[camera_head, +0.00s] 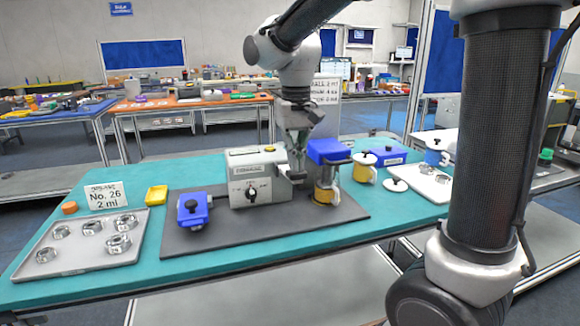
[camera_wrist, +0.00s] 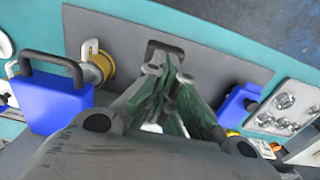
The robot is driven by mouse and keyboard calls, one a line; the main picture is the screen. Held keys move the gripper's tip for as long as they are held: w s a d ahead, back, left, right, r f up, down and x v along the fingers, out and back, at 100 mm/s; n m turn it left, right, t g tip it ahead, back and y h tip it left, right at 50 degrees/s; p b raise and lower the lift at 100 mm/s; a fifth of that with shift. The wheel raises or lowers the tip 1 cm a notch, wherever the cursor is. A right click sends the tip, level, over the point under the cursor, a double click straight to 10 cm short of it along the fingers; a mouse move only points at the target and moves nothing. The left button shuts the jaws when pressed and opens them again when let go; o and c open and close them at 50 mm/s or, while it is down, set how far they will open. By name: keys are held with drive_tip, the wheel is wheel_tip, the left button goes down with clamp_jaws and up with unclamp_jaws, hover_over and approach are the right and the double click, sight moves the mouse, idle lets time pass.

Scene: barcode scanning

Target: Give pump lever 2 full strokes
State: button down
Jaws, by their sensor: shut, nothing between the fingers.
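The pump unit is a grey box (camera_head: 258,178) with a black dial on its front, standing on the dark mat (camera_head: 200,240). A short dark lever piece (camera_head: 297,175) shows at its right side, partly hidden by my gripper. My gripper (camera_head: 298,160) points down just right of the box, its fingers shut and empty. In the wrist view, the gripper (camera_wrist: 167,75) shows with a black, loop-shaped handle (camera_wrist: 166,46) just beyond the fingertips. I cannot tell whether they touch. The gripper hides most of the box in the wrist view.
A blue device (camera_head: 193,210) lies on the mat's left. A tray (camera_head: 48,268) with metal rings is far left. The mat's front is clear.

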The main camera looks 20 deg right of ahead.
sight(295, 178)
drive_tip(key=shift+f, duration=2.55)
drive_tip(key=shift+r, duration=4.2)
drive_tip(key=shift+f, duration=4.15)
drive_tip(key=shift+r, duration=4.1)
